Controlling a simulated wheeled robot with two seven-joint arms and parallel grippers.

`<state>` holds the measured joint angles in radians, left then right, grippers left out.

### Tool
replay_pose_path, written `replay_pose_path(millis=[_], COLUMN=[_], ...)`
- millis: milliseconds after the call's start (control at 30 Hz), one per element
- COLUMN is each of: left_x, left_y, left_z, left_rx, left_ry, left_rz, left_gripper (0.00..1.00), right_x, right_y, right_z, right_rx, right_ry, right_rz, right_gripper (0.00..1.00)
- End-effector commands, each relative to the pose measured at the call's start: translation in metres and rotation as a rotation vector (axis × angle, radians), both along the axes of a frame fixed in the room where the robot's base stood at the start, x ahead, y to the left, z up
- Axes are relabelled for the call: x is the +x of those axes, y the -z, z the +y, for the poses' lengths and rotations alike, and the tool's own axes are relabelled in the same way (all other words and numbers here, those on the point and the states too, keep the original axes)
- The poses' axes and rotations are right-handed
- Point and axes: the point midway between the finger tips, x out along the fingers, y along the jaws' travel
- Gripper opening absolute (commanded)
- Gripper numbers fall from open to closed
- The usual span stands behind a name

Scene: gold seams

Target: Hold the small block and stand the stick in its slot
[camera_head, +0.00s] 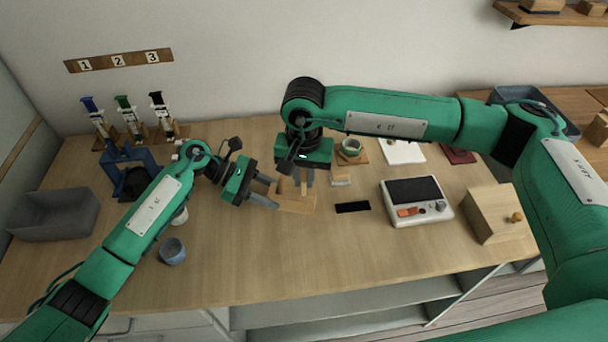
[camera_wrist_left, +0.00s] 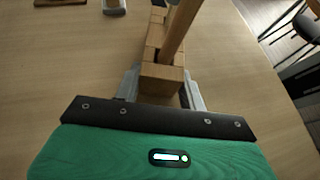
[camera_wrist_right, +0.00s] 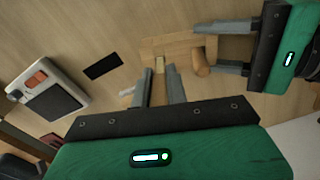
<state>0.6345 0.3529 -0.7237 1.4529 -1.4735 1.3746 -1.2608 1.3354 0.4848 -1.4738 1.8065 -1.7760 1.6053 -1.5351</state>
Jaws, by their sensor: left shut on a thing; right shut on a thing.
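The small wooden block (camera_wrist_left: 161,80) is between the fingers of my left gripper (camera_wrist_left: 160,90), low over the table. It also shows in the head view (camera_head: 295,203), where my left gripper (camera_head: 270,192) reaches it from the left. My right gripper (camera_head: 302,180) points down over the wood and is shut on a narrow pale piece, apparently the stick (camera_wrist_right: 159,65), seen nearly end-on. A wooden post (camera_wrist_left: 181,30) rises at a slant in the left wrist view; its rounded end (camera_wrist_right: 201,58) shows beside the left fingers. The slot and the stick's lower end are not clearly visible.
A black strip (camera_head: 352,207) and a white device (camera_head: 416,203) lie to the right, with a wooden box (camera_head: 492,215) beyond. A blue cup (camera_head: 172,250) and a grey bin (camera_head: 52,215) are at left. The table front is clear.

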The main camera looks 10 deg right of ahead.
Motion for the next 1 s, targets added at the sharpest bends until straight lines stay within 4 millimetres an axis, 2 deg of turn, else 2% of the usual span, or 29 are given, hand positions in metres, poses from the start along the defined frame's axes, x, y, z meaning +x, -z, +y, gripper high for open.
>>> replay_pose_path(millis=[1000], left_x=[0.000], left_y=[0.001], left_z=[0.000], left_rx=[0.001], left_ry=[0.000], left_rz=[0.001], left_gripper=[0.28], right_x=[0.000], right_y=[0.017], right_z=[0.000], right_rx=[0.000], right_ry=[0.000], right_rz=[0.000], right_gripper=[0.00])
